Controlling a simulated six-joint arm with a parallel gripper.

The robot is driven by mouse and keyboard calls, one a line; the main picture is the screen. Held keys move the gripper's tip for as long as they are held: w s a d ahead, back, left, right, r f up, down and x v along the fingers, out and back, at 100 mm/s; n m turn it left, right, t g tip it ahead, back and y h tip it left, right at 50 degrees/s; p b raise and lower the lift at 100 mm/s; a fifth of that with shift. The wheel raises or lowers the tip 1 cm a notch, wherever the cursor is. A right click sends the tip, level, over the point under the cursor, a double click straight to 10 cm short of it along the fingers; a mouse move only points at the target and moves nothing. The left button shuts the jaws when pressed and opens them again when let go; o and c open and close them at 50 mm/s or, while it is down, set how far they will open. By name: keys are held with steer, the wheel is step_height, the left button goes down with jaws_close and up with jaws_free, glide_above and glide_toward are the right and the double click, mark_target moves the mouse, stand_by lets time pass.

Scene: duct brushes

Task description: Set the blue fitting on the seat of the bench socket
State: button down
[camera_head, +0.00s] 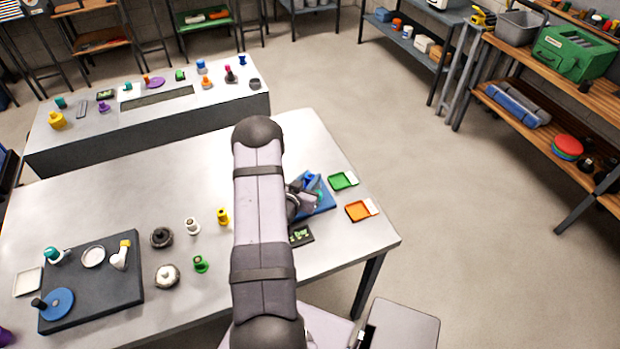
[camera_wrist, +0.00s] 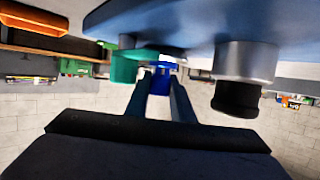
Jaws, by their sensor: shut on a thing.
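The blue fitting (camera_wrist: 161,82) shows in the wrist view between the tips of my gripper (camera_wrist: 160,76), which is shut on it. In the head view my gripper (camera_head: 303,196) is over a blue board (camera_head: 325,204) on the near table, partly hidden by my arm. A teal part (camera_wrist: 124,66) is just left of the fitting in the wrist view. A grey cylinder with a black end (camera_wrist: 246,64) is to the right, against a large blue surface. I cannot tell which part is the bench socket, and its seat is not clearly visible.
A green tray (camera_head: 343,181) and an orange tray (camera_head: 359,211) lie right of the blue board. A small black sign (camera_head: 301,236) is in front. Several small fittings and a dark board (camera_head: 118,292) are at left. The table between has some bare room.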

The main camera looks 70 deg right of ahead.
steer(key=shift+f+b, duration=0.55)
steer(key=shift+f, duration=0.1)
steer(key=c, duration=1.5)
jaws_free()
steer(key=shift+o, duration=0.2)
steer(key=shift+s, duration=0.1)
steer(key=shift+a, duration=0.2)
steer(key=shift+a+r, duration=0.1)
steer(key=shift+a, duration=0.45)
steer(key=shift+w+b+v, duration=0.15)
steer(key=shift+b+v, duration=0.4)
steer(key=shift+v, duration=0.95)
steer(key=shift+w+b+v, duration=0.1)
steer(key=shift+b+v, duration=0.4)
steer(key=shift+v, duration=1)
steer(key=shift+r, duration=0.1)
